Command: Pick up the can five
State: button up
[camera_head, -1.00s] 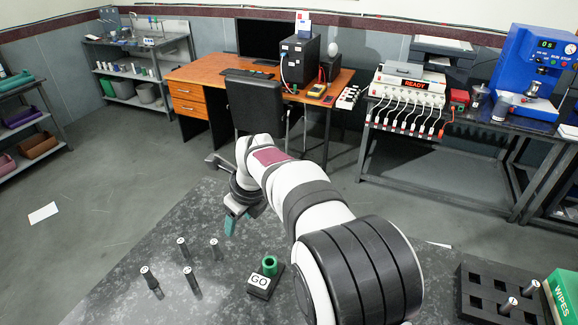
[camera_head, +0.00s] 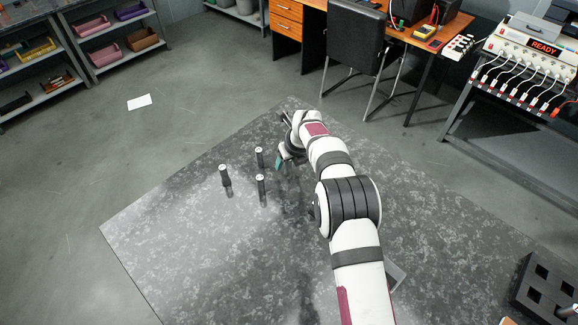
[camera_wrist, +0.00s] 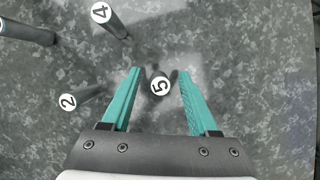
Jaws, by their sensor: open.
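Can five (camera_wrist: 160,86), a dark cylinder with a white top marked 5, stands between the two teal fingers of my gripper (camera_wrist: 158,73) in the wrist view. The fingers are open, with a gap showing on each side of the can's top. In the head view my gripper (camera_head: 281,160) is right of the standing cans. I cannot pick out can five there; it seems hidden by my gripper.
Can four (camera_wrist: 101,12) and can two (camera_wrist: 67,102) stand left of can five; another dark can (camera_wrist: 28,33) is at upper left. A black holder (camera_head: 548,285) is at the lower right. The mottled grey tabletop (camera_head: 190,250) is clear in front.

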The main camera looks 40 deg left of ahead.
grip_shut()
jog(key=shift+r, duration=0.1)
dwell(0.3)
notch_tip(320, 180, up, 4)
jog(key=shift+r, duration=0.15)
jog(key=d+r+n+g, duration=0.1)
jog(key=d+r, duration=0.3)
jog(key=d, duration=0.4)
jog(key=w+d+r+n+g, duration=0.1)
jog(key=d+r+n, duration=0.2)
jog(key=d, duration=0.4)
jog(key=shift+w+d+r+n, duration=0.3)
jog(key=shift+d+r+n, duration=0.1)
jog(key=shift+n, duration=0.1)
jog(key=shift+a, duration=0.1)
